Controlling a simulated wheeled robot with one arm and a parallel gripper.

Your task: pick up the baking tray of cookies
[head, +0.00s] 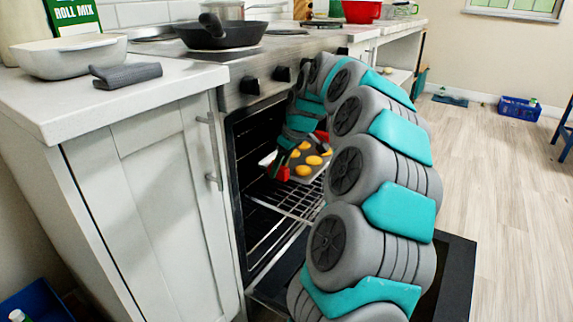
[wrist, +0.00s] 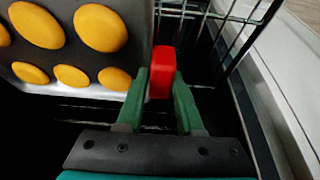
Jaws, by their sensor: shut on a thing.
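The dark baking tray (head: 306,178) carries several round golden cookies. It sits inside the open oven at rack level and looks slightly tilted in the head view. A red grip (wrist: 161,73) at the tray's near edge is between my gripper's green fingers. My gripper (wrist: 161,88) is shut on this red grip, with the tray (wrist: 62,57) to its left in the wrist view. In the head view my gripper (head: 280,166) reaches down into the oven from above. A second red part shows on the tray's far side, partly hidden. I cannot tell whether the tray touches the rack.
The wire oven rack (head: 285,203) lies below the tray. The oven door (head: 455,275) is open and low, under my arm. A black pan (head: 219,32) stands on the stove. A white dish (head: 70,57) and grey cloth (head: 126,75) are on the left counter.

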